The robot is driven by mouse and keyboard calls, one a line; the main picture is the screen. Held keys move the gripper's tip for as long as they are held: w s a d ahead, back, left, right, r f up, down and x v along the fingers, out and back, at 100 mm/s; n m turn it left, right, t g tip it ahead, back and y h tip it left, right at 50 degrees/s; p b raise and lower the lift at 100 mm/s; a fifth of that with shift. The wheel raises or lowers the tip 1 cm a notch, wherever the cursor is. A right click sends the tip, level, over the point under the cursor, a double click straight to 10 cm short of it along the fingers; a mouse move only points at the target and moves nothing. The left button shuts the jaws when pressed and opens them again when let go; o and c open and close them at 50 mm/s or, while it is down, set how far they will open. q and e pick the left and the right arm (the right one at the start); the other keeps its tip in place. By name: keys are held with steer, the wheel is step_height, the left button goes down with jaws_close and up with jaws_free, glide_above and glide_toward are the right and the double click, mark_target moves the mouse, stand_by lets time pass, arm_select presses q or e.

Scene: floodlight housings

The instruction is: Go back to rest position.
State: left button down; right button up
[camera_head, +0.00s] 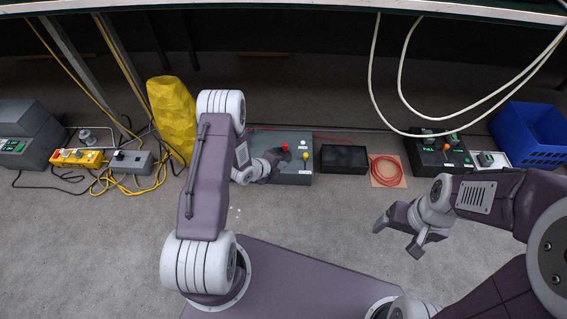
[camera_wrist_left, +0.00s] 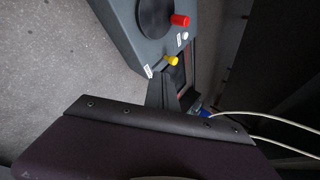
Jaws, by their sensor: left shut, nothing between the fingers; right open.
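My left gripper (camera_head: 274,160) is over the left part of a grey control box (camera_head: 298,176) on the floor. The box has a red knob (camera_head: 285,147), a white button (camera_head: 304,144) and a yellow knob (camera_head: 305,155). In the left wrist view the red knob (camera_wrist_left: 180,20), the yellow knob (camera_wrist_left: 171,60) and a black disc (camera_wrist_left: 156,17) show on it. I cannot tell whether the gripper touches the box. My right gripper (camera_head: 395,238) is open and empty above bare floor.
A black box (camera_head: 344,158), a coiled red cable (camera_head: 386,170), a dark control box (camera_head: 437,158) and a blue crate (camera_head: 530,135) stand to the right. A yellow faceted object (camera_head: 172,115) and cabled boxes stand left. White cables (camera_head: 372,75) hang at upper right. The front floor is clear.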

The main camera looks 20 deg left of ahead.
stand_by(0.3)
arm_select(q)
steer(key=w+d+r+t+p, duration=0.1)
steer(key=w+d+r+p, duration=0.3)
steer(key=r, duration=1.3)
steer(key=w+r+t+p, duration=0.15)
steer(key=r+p, duration=0.45)
steer(key=r, duration=1)
steer(key=s+r+n+g+y+p, duration=0.2)
steer(key=s+r+n+y+p, duration=0.1)
steer(key=s+r+n, duration=0.35)
steer(key=s+a+f+n+g, duration=0.1)
steer(key=s+f+n+g, duration=0.25)
steer(key=s+n, duration=0.6)
steer(key=s+a+f+n+g, duration=0.1)
steer(key=s+f+n+g, duration=0.4)
steer(key=s, duration=0.7)
step_height(320, 180, up, 40)
steer(key=n+p, duration=0.1)
steer(key=p, duration=3.7)
steer(key=shift+w+d+f+n+t, duration=0.15)
steer(key=shift+n+t, duration=0.15)
steer(key=shift+n, duration=0.1)
